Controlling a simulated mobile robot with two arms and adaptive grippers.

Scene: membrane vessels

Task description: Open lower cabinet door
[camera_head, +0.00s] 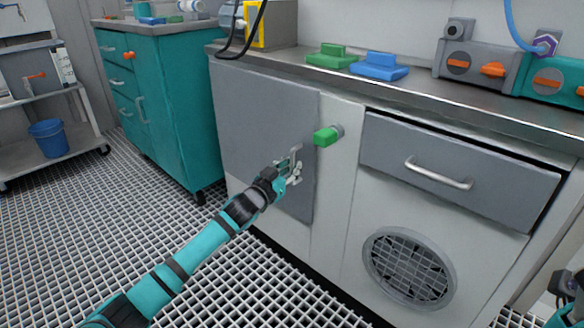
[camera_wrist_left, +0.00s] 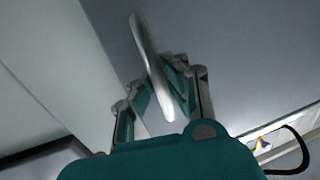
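The grey lower cabinet door (camera_head: 255,125) stands under the counter, left of the drawer, and looks closed. Its metal bar handle (camera_head: 296,158) is near the door's right edge. My left gripper (camera_head: 290,172) is at this handle. In the left wrist view the handle (camera_wrist_left: 150,60) runs between the two spread fingers (camera_wrist_left: 160,85); a firm grip on it does not show. My right gripper (camera_head: 565,285) shows only in part at the lower right edge, away from the door; its fingers cannot be made out clearly.
A green knob (camera_head: 326,137) sticks out just right of the door. A drawer with a handle (camera_head: 438,174) and a round vent (camera_head: 410,267) are farther right. A teal cabinet (camera_head: 165,105) stands at the left. The grated floor (camera_head: 80,220) before the door is clear.

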